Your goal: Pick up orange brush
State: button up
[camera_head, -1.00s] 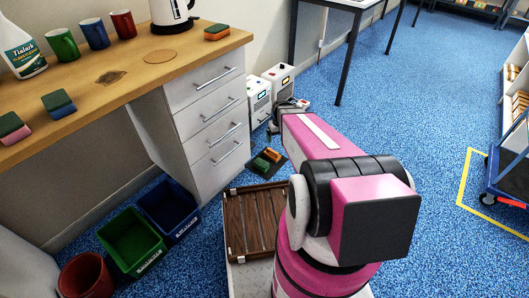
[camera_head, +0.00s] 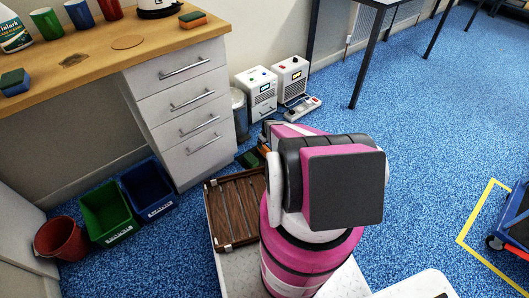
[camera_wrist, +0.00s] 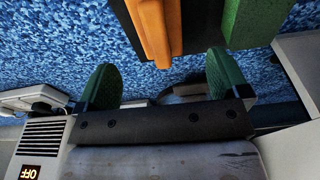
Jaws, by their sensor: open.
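The orange brush (camera_wrist: 157,30) shows in the wrist view at the top middle, ahead of my gripper (camera_wrist: 163,80) and roughly in line with the gap between its fingers. The green-tipped fingers are open and apart, with nothing between them. A green brush (camera_wrist: 245,20) lies close beside it on the right. In the head view the green brush (camera_head: 248,160) shows on the floor by the drawer unit; the orange one (camera_head: 263,151) is mostly hidden behind my arm, as is my gripper.
A white drawer unit (camera_head: 190,110) stands left of the brushes. A grey bin (camera_head: 239,112) and two white boxes with displays (camera_head: 257,92) (camera_head: 290,78) stand behind. Blue (camera_head: 148,190) and green (camera_head: 106,212) crates and a red bucket (camera_head: 60,238) are left. Open floor (camera_head: 430,140) lies right.

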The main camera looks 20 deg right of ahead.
jog(key=f, duration=0.5)
jog(key=w+f, duration=0.1)
jog(key=f, duration=0.1)
jog(key=shift+w+a+f, duration=0.1)
jog(key=shift+f, duration=0.3)
jog(key=c, duration=1.1)
